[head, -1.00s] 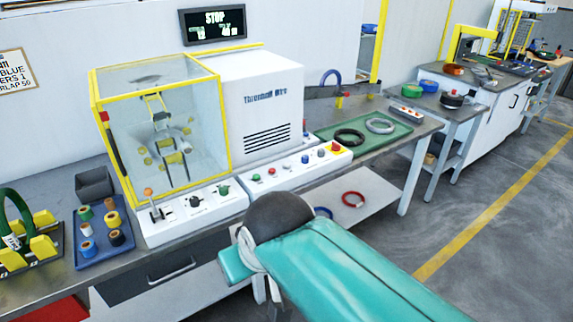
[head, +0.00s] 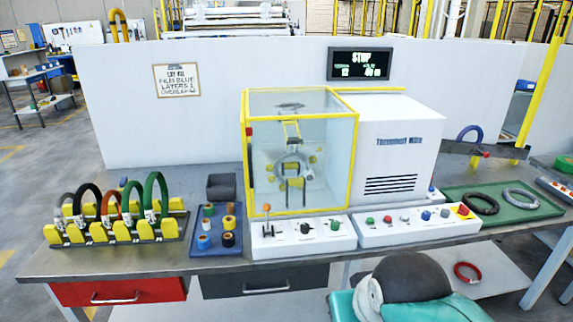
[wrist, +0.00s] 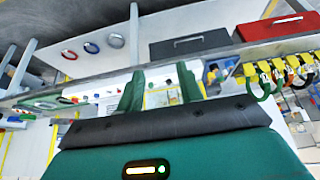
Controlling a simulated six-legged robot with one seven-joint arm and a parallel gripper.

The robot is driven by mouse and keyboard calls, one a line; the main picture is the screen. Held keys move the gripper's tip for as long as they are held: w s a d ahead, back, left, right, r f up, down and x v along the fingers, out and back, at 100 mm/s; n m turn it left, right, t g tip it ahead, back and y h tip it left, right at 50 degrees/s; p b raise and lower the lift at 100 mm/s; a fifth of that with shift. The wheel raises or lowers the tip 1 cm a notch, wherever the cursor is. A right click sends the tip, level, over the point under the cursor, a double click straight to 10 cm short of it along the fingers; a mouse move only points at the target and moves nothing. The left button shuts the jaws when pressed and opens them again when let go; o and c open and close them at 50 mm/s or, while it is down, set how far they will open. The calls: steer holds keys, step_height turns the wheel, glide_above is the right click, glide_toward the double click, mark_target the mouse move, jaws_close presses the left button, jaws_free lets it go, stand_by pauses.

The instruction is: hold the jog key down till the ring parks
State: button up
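The wrapping machine has a yellow-framed clear guard (head: 301,212) around a grey ring (head: 293,166) with yellow rollers. The guard looks closed. In front are a left control panel (head: 285,250), with an orange-topped lever (head: 267,209) and dark and green knobs, and a right button panel (head: 400,240), with green, red, white and blue buttons and a red stop button on yellow (head: 463,210). I cannot read which is the jog key. The display (head: 361,64) reads STOP. My gripper (wrist: 161,77) has its two green fingers apart with nothing between them, pointing toward the panels, apart from the keys.
A rack of coils (head: 110,230) and a blue tray (head: 216,247) of tape rolls stand left of the panels. A grey bin (head: 221,187) sits behind the tray. A green mat (head: 520,214) with two rings lies right. A red ring (head: 467,272) is on the lower shelf.

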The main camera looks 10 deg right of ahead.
jaws_close()
stand_by(1.7)
